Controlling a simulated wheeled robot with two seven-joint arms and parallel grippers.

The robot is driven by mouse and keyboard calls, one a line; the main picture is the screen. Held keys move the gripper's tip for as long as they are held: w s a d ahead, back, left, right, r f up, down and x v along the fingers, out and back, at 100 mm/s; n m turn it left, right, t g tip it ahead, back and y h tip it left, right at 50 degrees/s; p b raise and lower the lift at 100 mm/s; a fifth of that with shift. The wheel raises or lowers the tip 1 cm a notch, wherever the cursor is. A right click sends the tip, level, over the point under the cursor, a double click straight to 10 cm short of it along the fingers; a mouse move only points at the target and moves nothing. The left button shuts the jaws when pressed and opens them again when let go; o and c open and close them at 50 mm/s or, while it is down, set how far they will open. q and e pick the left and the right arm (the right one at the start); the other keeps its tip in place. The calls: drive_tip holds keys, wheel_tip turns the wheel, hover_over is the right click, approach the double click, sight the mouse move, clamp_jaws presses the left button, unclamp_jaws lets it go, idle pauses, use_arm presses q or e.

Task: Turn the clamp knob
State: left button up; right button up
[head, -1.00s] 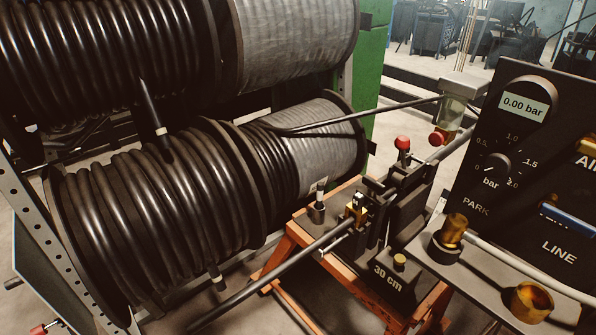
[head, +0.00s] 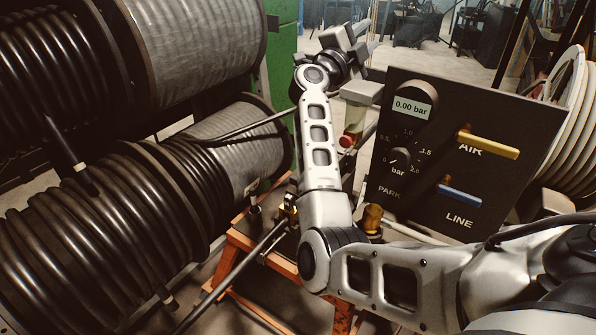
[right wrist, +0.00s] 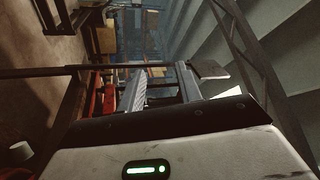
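The bench clamp (head: 288,212) stands on an orange frame at the middle, mostly hidden behind my right arm. The red-topped knob seen on it earlier is hidden now. My right gripper (head: 362,40) is raised beyond the clamp, above and left of the black panel. In the right wrist view, its two fingers (right wrist: 160,86) are apart with nothing between them. My left gripper is not in view.
The black panel (head: 470,125) carries a 0.00 bar display, a bar dial (head: 400,157), and yellow and blue levers. A filter bowl with a red end (head: 346,141) stands beside my forearm. Hose reels (head: 130,215) fill the left; a pale reel (head: 572,115) stands at right.

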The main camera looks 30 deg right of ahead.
wheel_tip(320, 180, down, 12)
drive_tip(key=s+m+g+y, duration=0.2)
drive_tip(key=m+g+y, duration=0.35)
drive_tip(key=y, duration=0.55)
drive_tip(key=w+a+f+n+y, duration=0.25)
drive_tip(key=a+y, duration=0.65)
drive_tip(key=a, duration=0.6)
wheel_tip(320, 180, down, 16)
drive_tip(key=shift+s+d+r+p, duration=0.1)
drive_tip(key=shift+d+p, duration=0.05)
drive_tip(key=shift+p, duration=0.55)
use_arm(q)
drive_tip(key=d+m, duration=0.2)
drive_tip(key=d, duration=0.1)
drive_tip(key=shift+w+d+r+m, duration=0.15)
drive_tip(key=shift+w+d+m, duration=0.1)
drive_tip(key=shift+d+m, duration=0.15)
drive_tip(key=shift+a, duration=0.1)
use_arm(e)
clamp_jaws()
